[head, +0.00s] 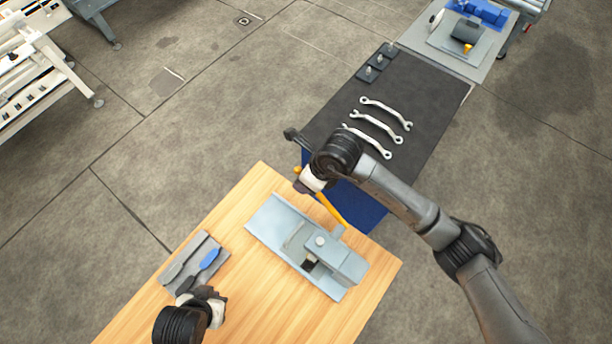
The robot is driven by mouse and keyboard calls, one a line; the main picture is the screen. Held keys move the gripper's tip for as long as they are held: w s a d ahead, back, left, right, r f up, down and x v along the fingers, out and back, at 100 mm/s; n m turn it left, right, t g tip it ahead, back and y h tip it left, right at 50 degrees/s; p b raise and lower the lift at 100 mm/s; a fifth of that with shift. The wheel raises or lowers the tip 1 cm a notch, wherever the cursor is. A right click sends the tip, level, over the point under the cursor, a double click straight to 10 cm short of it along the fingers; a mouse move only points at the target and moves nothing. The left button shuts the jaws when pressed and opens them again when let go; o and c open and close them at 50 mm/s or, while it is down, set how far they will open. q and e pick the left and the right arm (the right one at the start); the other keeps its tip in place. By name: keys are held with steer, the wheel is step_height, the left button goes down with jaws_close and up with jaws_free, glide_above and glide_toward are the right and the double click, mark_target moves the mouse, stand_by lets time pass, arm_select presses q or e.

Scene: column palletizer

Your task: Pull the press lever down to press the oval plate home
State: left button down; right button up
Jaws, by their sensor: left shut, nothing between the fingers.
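The grey press (345,262) stands on the wooden table, on a long grey base. Its orange-yellow lever (330,209) slants from the press up and left to my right gripper (303,187). The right gripper is at the lever's far end; its fingers are mostly hidden by the wrist, so I cannot tell whether it grips the lever. A small dark part (309,263) shows under the press head; I cannot make out the oval plate. My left gripper (207,293) is shut and empty, low at the left, near a grey holder (180,267) with a blue-handled tool (208,259).
The wooden table (230,320) has free room in front of the press. Behind it is a dark-topped bench (420,100) with several wrenches (376,124) and small dark blocks (378,62). A grey table (470,65) with blue parts stands farther back.

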steer(key=shift+f, duration=0.1)
jaws_close()
stand_by(0.4)
